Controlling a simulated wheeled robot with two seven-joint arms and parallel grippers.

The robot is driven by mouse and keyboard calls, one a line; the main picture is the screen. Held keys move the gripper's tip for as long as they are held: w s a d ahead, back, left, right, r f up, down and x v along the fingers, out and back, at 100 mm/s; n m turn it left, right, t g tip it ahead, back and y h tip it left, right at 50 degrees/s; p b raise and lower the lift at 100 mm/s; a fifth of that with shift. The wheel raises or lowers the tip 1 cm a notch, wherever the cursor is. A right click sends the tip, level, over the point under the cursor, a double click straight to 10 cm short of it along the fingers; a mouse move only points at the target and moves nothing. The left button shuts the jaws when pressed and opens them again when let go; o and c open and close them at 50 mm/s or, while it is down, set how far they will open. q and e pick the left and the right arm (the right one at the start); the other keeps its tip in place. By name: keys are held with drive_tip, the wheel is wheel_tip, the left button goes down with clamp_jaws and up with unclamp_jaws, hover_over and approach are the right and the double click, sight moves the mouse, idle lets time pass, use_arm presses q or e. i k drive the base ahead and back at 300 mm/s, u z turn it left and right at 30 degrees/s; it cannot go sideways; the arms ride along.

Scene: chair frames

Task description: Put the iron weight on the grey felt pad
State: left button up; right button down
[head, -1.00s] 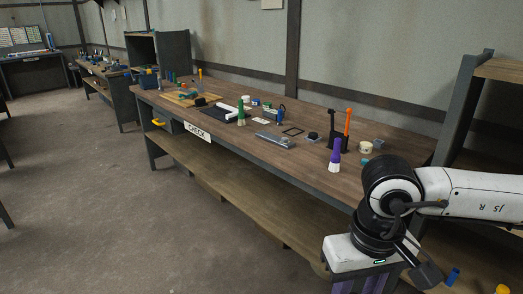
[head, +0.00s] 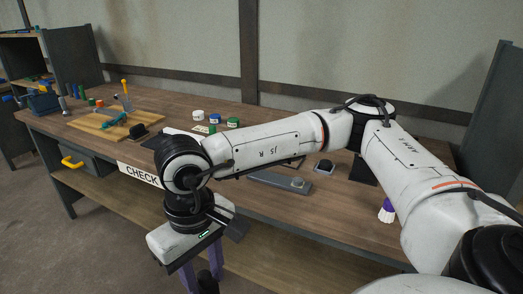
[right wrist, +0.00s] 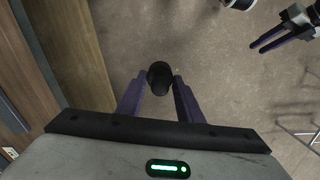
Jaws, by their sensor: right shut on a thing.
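My right gripper (head: 197,270) hangs in front of the workbench (head: 120,206), below the level of its top, with purple fingers pointing down. It is shut on a dark, round-ended piece, the iron weight by its look (head: 208,282); in the right wrist view this black weight (right wrist: 160,77) sits between the fingertips, over the floor. A flat grey rectangle (head: 268,179) lies near the bench's front edge with a small round thing on it; I cannot tell whether it is the felt pad. My left gripper (right wrist: 283,38) shows at the upper right of the wrist view; its opening is unclear.
My right arm crosses over the bench and hides part of its top. A wooden board (head: 97,127) with tools lies at the left, small jars (head: 198,115) stand behind my arm, and a purple-and-white brush (head: 387,211) stands at the right. A CHECK sign (head: 139,174) marks the front edge.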

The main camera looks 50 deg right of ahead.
sight(299, 180)
drive_tip(key=z, duration=0.75)
drive_tip(key=i, duration=1.1)
drive_tip(key=z, duration=0.95)
drive_tip(key=i, duration=0.2)
drive_tip(key=z, duration=0.3)
